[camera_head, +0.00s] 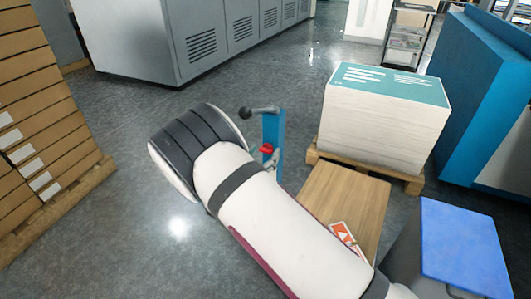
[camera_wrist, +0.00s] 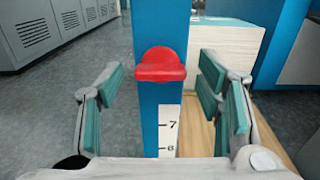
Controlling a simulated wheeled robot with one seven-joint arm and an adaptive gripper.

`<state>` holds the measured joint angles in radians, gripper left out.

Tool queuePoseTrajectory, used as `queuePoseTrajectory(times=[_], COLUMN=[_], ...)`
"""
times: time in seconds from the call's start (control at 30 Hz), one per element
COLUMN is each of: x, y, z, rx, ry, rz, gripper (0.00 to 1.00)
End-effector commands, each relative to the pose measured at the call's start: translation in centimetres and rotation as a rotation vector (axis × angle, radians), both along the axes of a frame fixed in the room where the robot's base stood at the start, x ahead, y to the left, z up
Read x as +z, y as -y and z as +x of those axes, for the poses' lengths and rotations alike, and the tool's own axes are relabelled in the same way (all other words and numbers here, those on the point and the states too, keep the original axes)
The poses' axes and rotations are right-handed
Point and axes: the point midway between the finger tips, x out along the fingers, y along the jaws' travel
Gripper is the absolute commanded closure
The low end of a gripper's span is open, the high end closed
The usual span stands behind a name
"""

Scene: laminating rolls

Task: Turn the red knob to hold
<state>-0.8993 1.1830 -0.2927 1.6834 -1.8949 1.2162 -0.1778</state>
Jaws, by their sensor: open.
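The red knob (camera_wrist: 161,65) sits on the front of a blue upright post (camera_wrist: 148,114) in the wrist view. It also shows in the head view (camera_head: 267,149), on the blue post (camera_head: 273,130) just beyond my arm. My gripper (camera_wrist: 163,80) is open, with one finger on the left and one on the right of the knob. Gaps show between the knob and both fingers. Whether the fingertips reach as far as the knob is hard to tell. A white scale with 7 and 6 (camera_wrist: 169,133) is on the post below the knob.
A black-ended lever (camera_head: 258,112) sticks out left from the post top. Right of the post are a wooden board (camera_head: 340,200), a paper stack (camera_head: 382,128) on a pallet, and a blue-topped box (camera_head: 462,245). Boxes (camera_head: 35,110) stand left. Grey floor is open behind.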

Motion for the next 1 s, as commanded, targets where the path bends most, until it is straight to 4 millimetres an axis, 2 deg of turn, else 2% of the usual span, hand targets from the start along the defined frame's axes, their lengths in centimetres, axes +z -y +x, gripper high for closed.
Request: queuePoseTrajectory(times=[0.2,0.5,0.7,0.73,1.0], x=[0.0,0.0,0.0,0.0,0.0], y=[0.6,0.7,0.7,0.7,0.7], z=[1.5,1.6,1.6,1.6,1.6], rx=[0.0,0.0,0.0,0.0,0.0], ry=[0.001,0.001,0.001,0.001,0.007], rz=[0.0,-0.001,0.0,0.0,0.013], gripper=[0.4,0.4,0.85,0.89,0.89])
